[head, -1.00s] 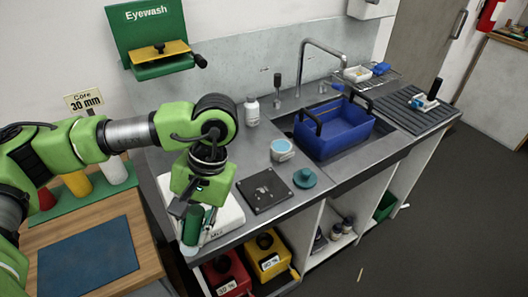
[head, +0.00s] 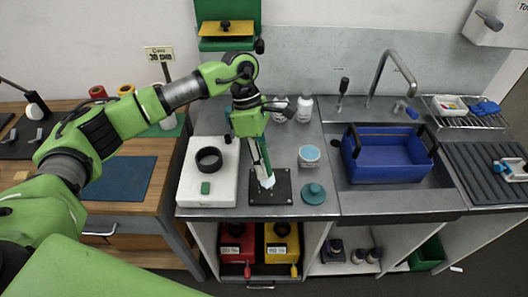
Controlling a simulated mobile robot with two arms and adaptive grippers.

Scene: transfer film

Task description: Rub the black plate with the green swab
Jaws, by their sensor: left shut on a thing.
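The black plate (head: 284,192) is a dark square lying flat on the grey counter, right of a white device. My left gripper (head: 260,145) is above the plate, pointing down, shut on the green swab (head: 266,160). The swab hangs down with its pale tip (head: 267,182) over the middle of the plate. The tip seems to meet the plate, but I cannot tell for sure whether it touches. My right gripper is not in view.
The white device (head: 220,186) carries a black ring (head: 209,159) and a small green block (head: 205,188). A teal lid (head: 313,194) and a blue-topped jar (head: 309,156) stand right of the plate. White bottles (head: 304,107) stand behind. A blue tub (head: 388,160) sits in the sink.

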